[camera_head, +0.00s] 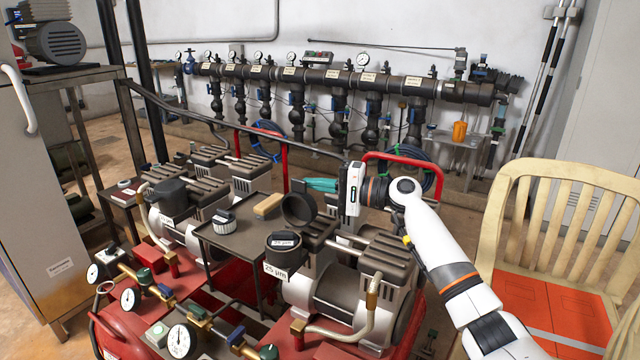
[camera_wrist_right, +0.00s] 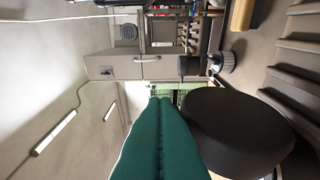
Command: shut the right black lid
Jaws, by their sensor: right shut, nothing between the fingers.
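The right black lid (camera_head: 298,207) is raised and tilted above the back of the right black housing (camera_head: 283,258), which carries a "25 µm" label. In the right wrist view the lid (camera_wrist_right: 240,130) is a large dark disc just right of my fingers. My right gripper (camera_head: 308,185) has its teal fingers shut together with nothing between them, pointing left just above and behind the lid's upper edge. In the wrist view the fingers (camera_wrist_right: 160,105) are close to the lid; I cannot tell whether they touch it. My left gripper is not in view.
A dark tray table (camera_head: 235,243) holds a ribbed grey filter (camera_head: 224,222) and a tan block (camera_head: 268,206). Another black housing (camera_head: 170,195) stands to the left. A red frame rail (camera_head: 405,160) is behind my right arm. A wooden chair (camera_head: 560,225) stands at right.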

